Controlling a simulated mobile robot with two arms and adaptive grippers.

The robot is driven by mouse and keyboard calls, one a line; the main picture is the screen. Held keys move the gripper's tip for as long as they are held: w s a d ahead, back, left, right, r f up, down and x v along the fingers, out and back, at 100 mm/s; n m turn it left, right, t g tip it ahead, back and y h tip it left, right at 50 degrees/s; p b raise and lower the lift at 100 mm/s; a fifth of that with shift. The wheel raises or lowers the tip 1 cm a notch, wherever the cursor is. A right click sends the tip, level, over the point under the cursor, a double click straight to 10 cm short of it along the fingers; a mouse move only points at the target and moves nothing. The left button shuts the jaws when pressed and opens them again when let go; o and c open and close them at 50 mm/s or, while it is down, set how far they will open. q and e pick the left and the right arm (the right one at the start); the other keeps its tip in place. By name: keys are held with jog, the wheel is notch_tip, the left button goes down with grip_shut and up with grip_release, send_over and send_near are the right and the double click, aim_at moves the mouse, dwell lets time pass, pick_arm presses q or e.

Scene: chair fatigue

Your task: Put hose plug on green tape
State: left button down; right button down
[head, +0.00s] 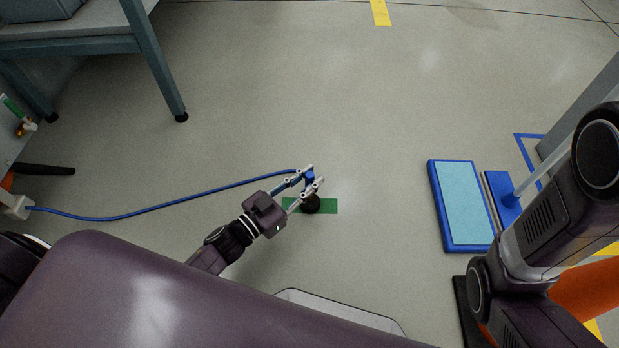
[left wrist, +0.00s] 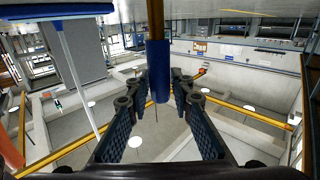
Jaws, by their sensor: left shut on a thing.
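The blue hose plug (head: 309,180) is at the end of a blue hose (head: 165,208). My left gripper (head: 318,174) is shut on it, just above the far edge of the green tape (head: 328,206). In the left wrist view the blue cylinder of the plug (left wrist: 158,70) sits between the two fingers. A dark round shape (head: 311,204) covers the middle of the tape. I cannot tell whether it is part of the plug or a shadow, nor whether the plug touches the floor. My right gripper is out of view; only its arm shows at the right.
A blue-framed pad (head: 462,205) lies on the floor to the right, beside a blue base with a pole (head: 508,190). A grey table (head: 150,55) stands at the upper left. The floor around the tape is clear.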

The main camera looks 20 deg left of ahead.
pick_arm(q)
jog(key=c, duration=1.7)
grip_release()
